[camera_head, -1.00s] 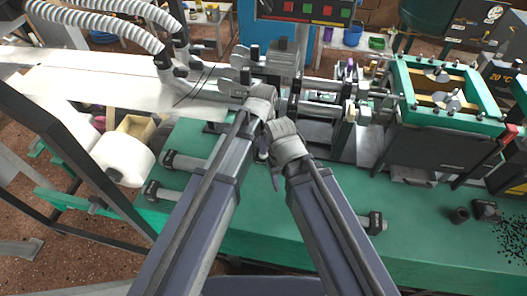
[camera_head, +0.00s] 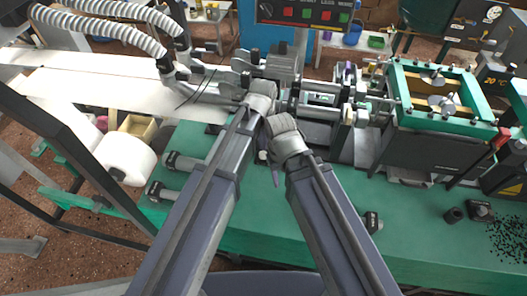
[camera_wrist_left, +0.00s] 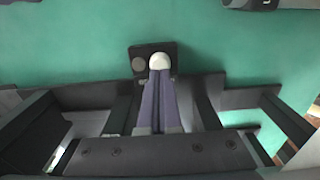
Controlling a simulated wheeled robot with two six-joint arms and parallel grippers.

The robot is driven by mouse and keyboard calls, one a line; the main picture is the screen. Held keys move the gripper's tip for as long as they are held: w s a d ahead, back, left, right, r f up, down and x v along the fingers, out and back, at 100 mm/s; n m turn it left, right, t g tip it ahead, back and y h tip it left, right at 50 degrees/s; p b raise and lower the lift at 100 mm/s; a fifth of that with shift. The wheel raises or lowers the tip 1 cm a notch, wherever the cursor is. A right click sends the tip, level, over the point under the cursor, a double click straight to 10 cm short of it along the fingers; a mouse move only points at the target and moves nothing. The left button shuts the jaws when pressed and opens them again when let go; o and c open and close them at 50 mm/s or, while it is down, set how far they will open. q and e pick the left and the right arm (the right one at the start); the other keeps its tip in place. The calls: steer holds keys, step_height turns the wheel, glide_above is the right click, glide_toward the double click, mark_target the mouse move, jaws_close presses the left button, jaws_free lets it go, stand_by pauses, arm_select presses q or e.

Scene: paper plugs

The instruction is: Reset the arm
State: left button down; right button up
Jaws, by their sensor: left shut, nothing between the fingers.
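My two arms reach forward over the green machine bed (camera_head: 400,240), and their wrists sit close together at the middle of the head view. My left gripper (camera_head: 275,177) shows only as a small purple tip below the wrists. In the left wrist view its two purple fingers (camera_wrist_left: 160,75) are together, with nothing held between them. A white round knob (camera_wrist_left: 159,61) shows at the fingertips, in front of a small dark block (camera_wrist_left: 140,62); I cannot tell if they touch. My right gripper's fingers are hidden behind the arms.
A green-framed machine unit (camera_head: 440,93) stands at the right. A button panel (camera_head: 310,12) is at the back.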

arm_select(q)
step_height(320, 180, up, 2)
steer(key=shift+r+p, duration=0.25)
steer(key=shift+p, duration=0.7)
steer(key=shift+f, duration=0.1)
steer(key=s+a, duration=0.2)
steer(key=s, duration=0.4)
steer(key=s+a+m+y, duration=0.1)
steer(key=s+a, duration=0.2)
steer(key=s, duration=0.4)
steer(key=shift+a+m, duration=0.3)
steer(key=shift+a, duration=0.05)
steer(key=shift+s, duration=0.1)
